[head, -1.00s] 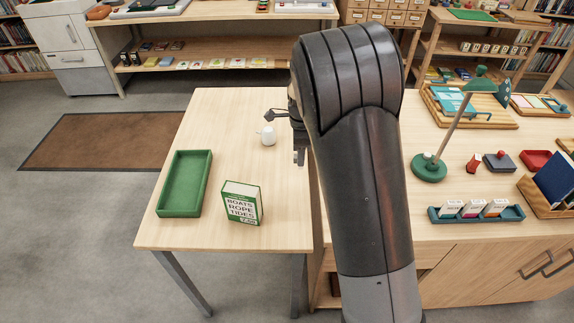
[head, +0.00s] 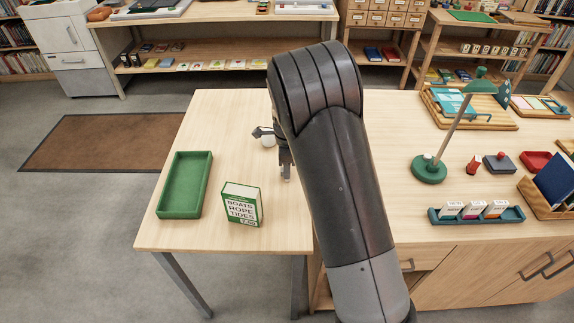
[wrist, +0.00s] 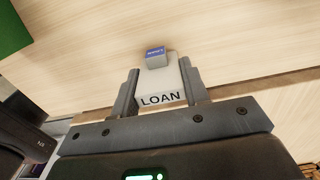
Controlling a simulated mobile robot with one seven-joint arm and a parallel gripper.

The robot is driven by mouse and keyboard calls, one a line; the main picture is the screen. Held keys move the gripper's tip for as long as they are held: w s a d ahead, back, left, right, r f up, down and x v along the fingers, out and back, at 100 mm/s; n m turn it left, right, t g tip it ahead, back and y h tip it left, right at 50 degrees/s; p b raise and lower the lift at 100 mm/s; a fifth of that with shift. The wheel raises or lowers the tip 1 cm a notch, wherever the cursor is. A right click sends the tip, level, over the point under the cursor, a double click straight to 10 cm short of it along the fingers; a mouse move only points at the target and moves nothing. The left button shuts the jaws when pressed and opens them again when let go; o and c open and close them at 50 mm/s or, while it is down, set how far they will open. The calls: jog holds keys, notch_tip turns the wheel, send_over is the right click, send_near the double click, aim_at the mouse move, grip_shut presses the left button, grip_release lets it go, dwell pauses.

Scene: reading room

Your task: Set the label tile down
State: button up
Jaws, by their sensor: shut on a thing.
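My gripper (wrist: 160,92) is shut on a white label tile (wrist: 172,74) that reads LOAN, held between its two fingers in the wrist view. A small block-like part with a blue face (wrist: 156,53) shows at the tile's far end. Pale wood lies beyond it; I cannot tell whether the tile touches the wood. In the head view my gripper (head: 286,172) hangs over the right part of the left table (head: 225,120), partly hidden by my arm.
At right stand a green lamp (head: 429,169) and a teal rack (head: 477,218) of label tiles.

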jog(key=o, duration=1)
notch_tip(320, 180, up, 12)
jog(key=shift+r, duration=0.2)
jog(key=s+d+r+n+t+y, duration=0.1)
jog(key=s+d+r+n+t, duration=0.1)
jog(key=s+d+r+n, duration=0.9)
jog(key=s+d+r+n+t, duration=0.1)
jog(key=s+n, duration=0.1)
jog(key=s, duration=0.5)
jog(key=s+d+r+n+t, duration=0.1)
jog(key=s+n, duration=0.1)
jog(key=s, duration=0.5)
jog(key=s+d+r+n+t+h, duration=0.1)
jog(key=s+d+n, duration=0.1)
jog(key=s, duration=0.5)
jog(key=shift+d+r+n+t, duration=0.1)
jog(key=shift+n+t, duration=0.2)
jog(key=shift+n, duration=0.2)
